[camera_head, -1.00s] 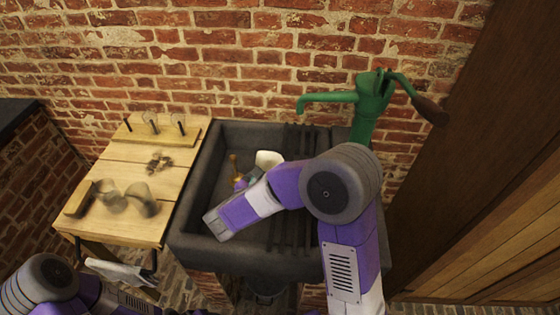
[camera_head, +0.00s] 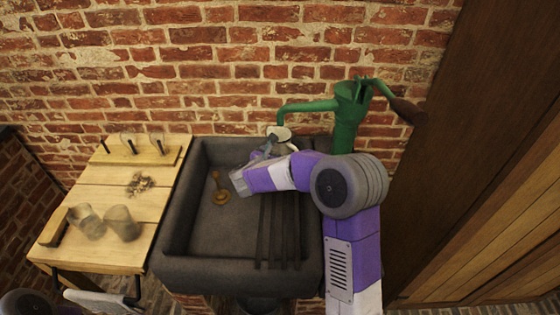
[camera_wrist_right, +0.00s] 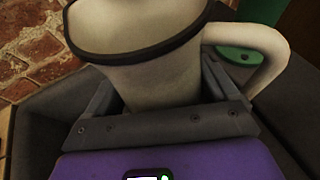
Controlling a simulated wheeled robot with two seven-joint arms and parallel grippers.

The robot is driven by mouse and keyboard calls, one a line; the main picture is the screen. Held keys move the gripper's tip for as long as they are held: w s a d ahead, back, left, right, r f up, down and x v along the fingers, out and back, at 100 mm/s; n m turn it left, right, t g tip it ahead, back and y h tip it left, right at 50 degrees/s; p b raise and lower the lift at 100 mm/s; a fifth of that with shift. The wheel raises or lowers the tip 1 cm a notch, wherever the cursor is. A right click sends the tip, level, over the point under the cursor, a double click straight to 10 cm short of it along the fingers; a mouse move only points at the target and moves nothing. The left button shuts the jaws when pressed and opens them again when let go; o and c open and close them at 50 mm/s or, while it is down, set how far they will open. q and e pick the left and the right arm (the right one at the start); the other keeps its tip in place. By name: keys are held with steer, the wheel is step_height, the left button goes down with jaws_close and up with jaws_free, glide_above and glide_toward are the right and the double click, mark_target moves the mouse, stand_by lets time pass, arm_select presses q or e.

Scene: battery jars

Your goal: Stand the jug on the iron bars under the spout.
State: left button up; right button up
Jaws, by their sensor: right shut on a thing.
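The cream jug (camera_head: 279,132) with a dark rim is in my right gripper (camera_head: 259,151), just below the green pump's spout (camera_head: 290,109) at the back of the sink. In the right wrist view the jug (camera_wrist_right: 155,85) stands between the two fingers of my right gripper (camera_wrist_right: 158,92), with its handle to the right. It looks roughly upright. The iron bars (camera_head: 280,240) run front to back across the sink's right part; my forearm covers their far part. I cannot tell whether the jug's base touches them. My left gripper is out of view.
The dark stone sink (camera_head: 171,235) holds a brass-coloured object (camera_head: 221,196) on its floor. A wooden table (camera_head: 90,205) at left carries two glass jars (camera_head: 122,224), a pegged rack (camera_head: 137,155) and small brown pieces (camera_head: 140,183). The pump handle (camera_head: 408,110) sticks out right.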

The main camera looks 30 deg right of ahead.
steer(key=f, duration=0.1)
steer(key=f+b, duration=0.1)
steer(key=d+f, duration=0.1)
steer(key=shift+w, duration=0.3)
steer(key=shift+f, duration=0.2)
steer(key=shift+b, duration=0.3)
steer(key=shift+f, duration=0.15)
steer(key=o, duration=1.1)
steer(key=shift+c, duration=0.2)
